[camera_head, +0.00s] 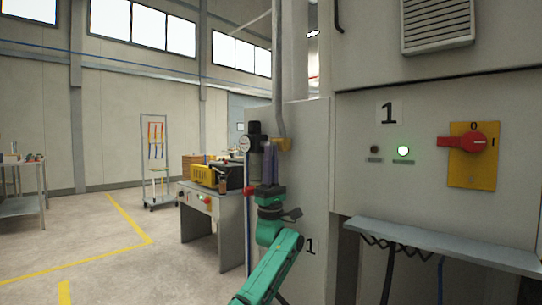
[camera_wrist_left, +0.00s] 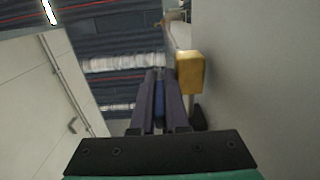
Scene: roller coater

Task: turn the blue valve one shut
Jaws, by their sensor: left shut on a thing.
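My left gripper (camera_head: 269,152) points upward beside the grey cabinet panel, at the end of my green arm. In the left wrist view its two dark purple fingers (camera_wrist_left: 161,78) are shut on a narrow blue valve handle (camera_wrist_left: 159,102). The brass-yellow valve body (camera_wrist_left: 190,72) is just right of the fingers. It also shows in the head view (camera_head: 284,144), at the foot of a grey vertical pipe. In the head view the fingers hide the blue handle. My right gripper is not in view.
A pressure gauge (camera_head: 245,144) and black regulator (camera_head: 255,135) are close left of the gripper, with a red knob (camera_head: 249,190) below. The cabinet (camera_head: 360,180) on the right has a lit green lamp (camera_head: 403,150), a red rotary switch (camera_head: 467,142) and a protruding shelf (camera_head: 450,245).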

